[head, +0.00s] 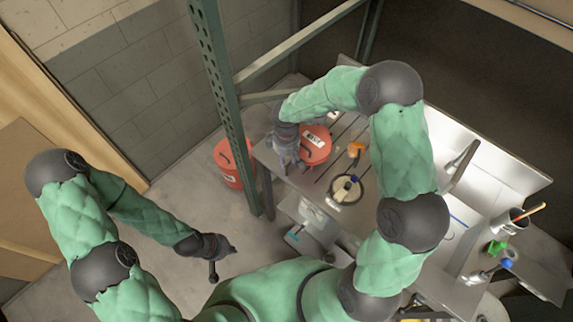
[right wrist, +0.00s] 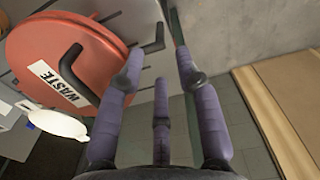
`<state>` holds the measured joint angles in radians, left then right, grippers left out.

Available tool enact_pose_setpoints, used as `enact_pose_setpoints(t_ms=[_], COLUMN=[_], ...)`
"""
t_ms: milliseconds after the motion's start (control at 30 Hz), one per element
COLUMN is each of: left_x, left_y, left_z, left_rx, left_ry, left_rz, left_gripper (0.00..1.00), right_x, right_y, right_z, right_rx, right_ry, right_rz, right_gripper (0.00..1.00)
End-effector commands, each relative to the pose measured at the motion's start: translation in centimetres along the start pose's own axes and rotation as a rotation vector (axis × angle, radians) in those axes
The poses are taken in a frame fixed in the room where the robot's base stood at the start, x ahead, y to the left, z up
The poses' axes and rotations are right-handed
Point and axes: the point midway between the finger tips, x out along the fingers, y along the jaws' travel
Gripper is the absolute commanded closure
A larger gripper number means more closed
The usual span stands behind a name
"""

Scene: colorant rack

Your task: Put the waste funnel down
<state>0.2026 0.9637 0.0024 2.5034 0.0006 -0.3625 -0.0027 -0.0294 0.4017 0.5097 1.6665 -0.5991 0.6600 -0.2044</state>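The waste funnel (head: 318,148) is a round orange-red disc with a white WASTE label and a black handle. In the head view it is at the bench's left end, just right of my right gripper (head: 285,162). In the right wrist view the funnel (right wrist: 50,45) fills the upper left, beside and partly behind the left finger. My right gripper (right wrist: 160,85) has its fingers spread, with nothing seen clamped between them. The funnel's underside is hidden. My left gripper (head: 217,262) hangs low over the floor, away from the bench; its finger opening is unclear.
A red bucket (head: 232,165) stands on the floor beyond a green metal post (head: 228,90), left of the bench. A round pale container (head: 347,190) and an orange item (head: 355,150) are near the funnel. A cup (head: 508,222) stands at the right. The left floor is clear.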

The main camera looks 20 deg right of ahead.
Motion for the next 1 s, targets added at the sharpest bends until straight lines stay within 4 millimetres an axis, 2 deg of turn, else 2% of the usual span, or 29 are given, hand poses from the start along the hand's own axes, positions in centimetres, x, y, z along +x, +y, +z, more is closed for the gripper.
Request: enact_pose_setpoints(t_ms=[33, 200, 300, 367, 467, 600, 700, 833, 1000], left_x=[0.0, 0.0, 0.0, 0.0, 0.0, 0.0, 0.0, 0.0, 0.0], left_y=[0.0, 0.0, 0.0, 0.0, 0.0, 0.0, 0.0, 0.0, 0.0], left_z=[0.0, 0.0, 0.0, 0.0, 0.0, 0.0, 0.0, 0.0, 0.0], left_rx=[0.0, 0.0, 0.0, 0.0, 0.0, 0.0, 0.0, 0.0, 0.0], left_ry=[0.0, 0.0, 0.0, 0.0, 0.0, 0.0, 0.0, 0.0, 0.0], left_rz=[0.0, 0.0, 0.0, 0.0, 0.0, 0.0, 0.0, 0.0, 0.0], left_gripper=[1.0, 1.0, 1.0, 1.0, 1.0, 1.0, 1.0, 1.0, 1.0], right_x=[-0.9, -2.8, -3.0, -2.4, 0.5, 6.1, 9.4, 12.2, 13.8], right_y=[0.0, 0.0, -0.2, -0.8, -3.1, -8.4, -12.2, -15.7, -18.1], right_z=[0.0, 0.0, 0.1, 0.2, 0.7, 2.4, 4.2, 7.0, 10.0], right_rx=[0.0, -0.001, 0.003, 0.015, 0.074, 0.261, 0.446, 0.673, 0.867], right_ry=[0.002, 0.0, 0.001, 0.005, 0.03, 0.086, 0.114, 0.128, 0.123], right_rz=[0.002, 0.0, -0.006, -0.024, -0.091, -0.23, -0.308, -0.352, -0.349], right_gripper=[0.65, 0.65, 0.65, 0.65, 0.65, 0.65, 0.65, 0.65, 0.65])
